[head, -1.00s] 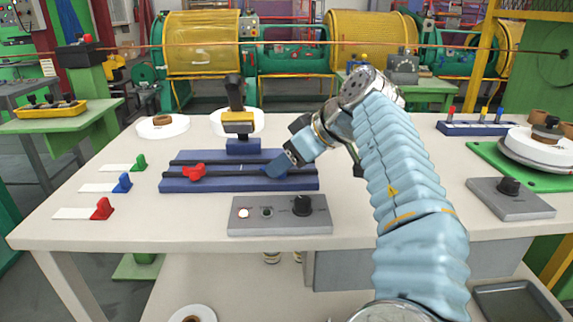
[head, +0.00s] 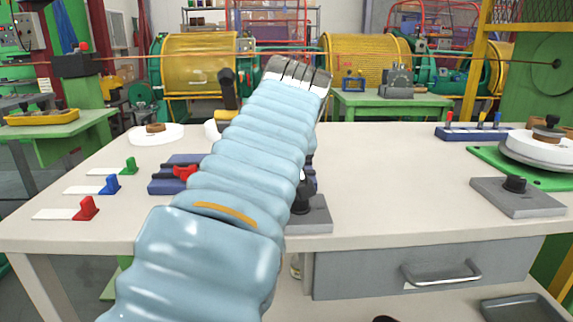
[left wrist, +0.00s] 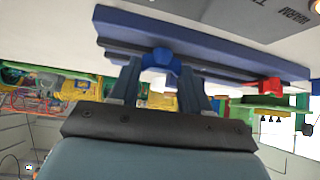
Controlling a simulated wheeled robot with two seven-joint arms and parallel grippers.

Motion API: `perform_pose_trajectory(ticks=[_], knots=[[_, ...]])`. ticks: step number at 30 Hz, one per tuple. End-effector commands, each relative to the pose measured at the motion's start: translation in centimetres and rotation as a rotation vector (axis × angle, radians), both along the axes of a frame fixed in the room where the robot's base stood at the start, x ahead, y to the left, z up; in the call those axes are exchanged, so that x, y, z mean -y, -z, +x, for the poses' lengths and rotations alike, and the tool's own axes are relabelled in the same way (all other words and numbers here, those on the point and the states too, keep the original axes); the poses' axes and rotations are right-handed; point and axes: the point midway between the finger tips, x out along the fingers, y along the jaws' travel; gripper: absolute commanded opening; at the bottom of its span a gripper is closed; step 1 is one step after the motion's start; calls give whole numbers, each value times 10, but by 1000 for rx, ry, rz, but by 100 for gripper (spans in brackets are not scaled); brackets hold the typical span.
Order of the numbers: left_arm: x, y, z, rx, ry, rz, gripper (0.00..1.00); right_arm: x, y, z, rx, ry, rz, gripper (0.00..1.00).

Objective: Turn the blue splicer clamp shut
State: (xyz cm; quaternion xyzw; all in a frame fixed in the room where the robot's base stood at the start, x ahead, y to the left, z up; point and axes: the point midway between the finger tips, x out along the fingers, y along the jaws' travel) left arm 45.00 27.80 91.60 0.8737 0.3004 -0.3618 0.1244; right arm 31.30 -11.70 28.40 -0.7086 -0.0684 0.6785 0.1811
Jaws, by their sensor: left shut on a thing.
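The blue splicer clamp (left wrist: 160,60) shows in the left wrist view at the edge of the blue splicer base (left wrist: 215,40). My left gripper (left wrist: 158,72) has a finger on each side of it and is shut on it. In the head view my left arm crosses the middle and hides the clamp, the gripper and most of the splicer. The splicer's left end (head: 160,186) and its red clamp (head: 185,172) stay visible there. The red clamp (left wrist: 269,87) also shows in the wrist view. My right gripper is not in view.
A grey control box (head: 318,222) is partly hidden by my arm. Red (head: 86,208), blue (head: 110,185) and green (head: 130,166) tags lie at the left. A grey knob box (head: 520,196) stands at the right. The table between is clear.

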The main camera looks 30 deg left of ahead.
Motion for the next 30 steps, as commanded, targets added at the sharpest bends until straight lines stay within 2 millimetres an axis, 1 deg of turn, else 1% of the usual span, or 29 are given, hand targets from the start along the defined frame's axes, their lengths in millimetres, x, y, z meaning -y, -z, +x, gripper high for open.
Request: perform_pose_trajectory(ticks=[3,9,24,25,27,30], knots=[[0,0,0,2,58,-2,16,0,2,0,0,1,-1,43],[-1,0,-1,1,112,-1,16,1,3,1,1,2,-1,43],[-1,-1,-1,2,129,1,16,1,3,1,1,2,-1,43],[-1,-1,-1,2,129,1,48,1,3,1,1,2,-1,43],[-1,-1,-1,2,129,1,59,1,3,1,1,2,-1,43],[-1,-1,-1,1,129,1,72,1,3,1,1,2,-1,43]])
